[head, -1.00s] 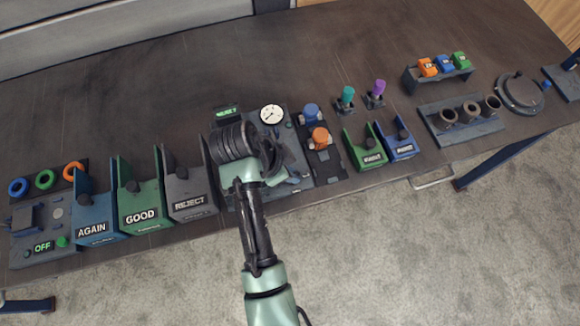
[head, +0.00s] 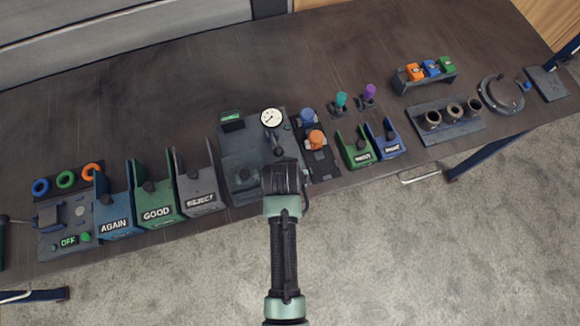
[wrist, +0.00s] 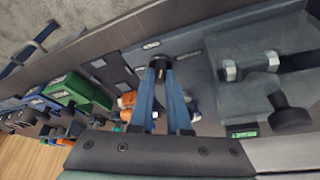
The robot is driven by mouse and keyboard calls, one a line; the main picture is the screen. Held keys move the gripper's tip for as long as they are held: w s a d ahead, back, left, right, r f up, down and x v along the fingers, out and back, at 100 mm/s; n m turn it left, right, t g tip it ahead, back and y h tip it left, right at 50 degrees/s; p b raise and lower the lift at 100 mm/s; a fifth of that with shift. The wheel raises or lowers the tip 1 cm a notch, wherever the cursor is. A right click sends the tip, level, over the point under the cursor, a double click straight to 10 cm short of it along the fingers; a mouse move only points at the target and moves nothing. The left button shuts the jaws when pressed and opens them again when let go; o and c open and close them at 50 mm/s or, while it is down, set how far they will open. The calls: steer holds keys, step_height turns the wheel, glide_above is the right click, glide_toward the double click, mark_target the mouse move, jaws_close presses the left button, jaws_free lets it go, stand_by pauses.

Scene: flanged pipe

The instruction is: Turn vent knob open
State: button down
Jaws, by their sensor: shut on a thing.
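The vent knob (wrist: 162,60) is a small dark round knob near the edge of the grey test panel (wrist: 212,100) in the wrist view. My gripper (wrist: 160,68) has its two blue fingers closed together at the tips on this knob. In the head view my gripper (head: 284,178) is over the front right part of the panel (head: 240,160), and its body hides the fingertips and the knob. A round white gauge (head: 271,117) and a small green display (head: 231,118) are at the back of the panel. The knob's turn angle cannot be read.
The REJECT bin (head: 197,185) stands close left of the panel. Orange (head: 316,138) and blue (head: 307,116) parts sit in a dark holder to the right, with green (head: 357,150) and blue (head: 386,142) bins beyond. The back of the bench is clear.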

steer(key=n+y, duration=0.1)
steer(key=n, duration=0.1)
steer(key=n+p, duration=0.1)
steer(key=n, duration=0.2)
steer(key=shift+d+y, duration=0.15)
steer(key=shift+y, duration=0.25)
steer(key=shift+n+p, duration=0.3)
steer(key=c, duration=0.9)
jaws_free()
steer(key=v, duration=1.3)
steer(key=shift+w+d, duration=0.1)
steer(key=shift+d, duration=0.05)
